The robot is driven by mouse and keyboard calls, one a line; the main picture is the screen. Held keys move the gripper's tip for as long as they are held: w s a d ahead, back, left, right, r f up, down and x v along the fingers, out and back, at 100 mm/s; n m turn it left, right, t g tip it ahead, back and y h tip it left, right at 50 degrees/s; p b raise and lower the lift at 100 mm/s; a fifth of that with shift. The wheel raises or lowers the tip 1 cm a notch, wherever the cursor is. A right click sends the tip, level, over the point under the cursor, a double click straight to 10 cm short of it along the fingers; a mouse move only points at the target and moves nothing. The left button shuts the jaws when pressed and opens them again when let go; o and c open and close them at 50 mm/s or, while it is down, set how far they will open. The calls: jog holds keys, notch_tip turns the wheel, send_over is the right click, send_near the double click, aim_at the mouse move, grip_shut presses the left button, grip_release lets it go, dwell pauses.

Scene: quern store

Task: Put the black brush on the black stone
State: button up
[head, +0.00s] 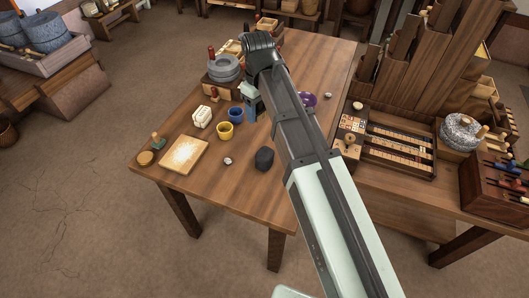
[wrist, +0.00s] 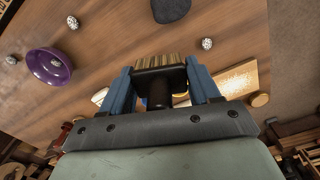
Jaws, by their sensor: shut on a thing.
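My gripper (wrist: 162,88) is shut on the black brush (wrist: 158,76). The brush sits between the two blue fingers, its pale bristles pointing away from the wrist toward the top of the picture. In the head view, my gripper (head: 252,104) is over the table's middle, behind my arm, and I cannot make out the brush there. The black stone (head: 264,159) lies on the table nearer the front edge, apart from my gripper. It also shows at the top edge of the wrist view (wrist: 170,9), partly cut off.
On the table (head: 235,185) are a yellow cup (head: 225,132), a blue cup (head: 235,115), a pale board (head: 184,155), a purple bowl (head: 308,99) and a grey quern (head: 224,70). Small speckled stones lie about. The wood around the black stone is mostly clear.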

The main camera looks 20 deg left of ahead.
aim_at(265, 153)
jog(key=s+d+f, duration=0.1)
jog(key=s+d, duration=0.3)
jog(key=shift+a+f, duration=0.15)
jog(key=shift+f, duration=2.35)
jog(key=shift+a+f, duration=0.15)
jog(key=shift+f, duration=2.35)
jog(key=o, duration=1)
jog(key=shift+f, duration=0.1)
jog(key=shift+o, duration=0.2)
notch_tip(265, 153, up, 12)
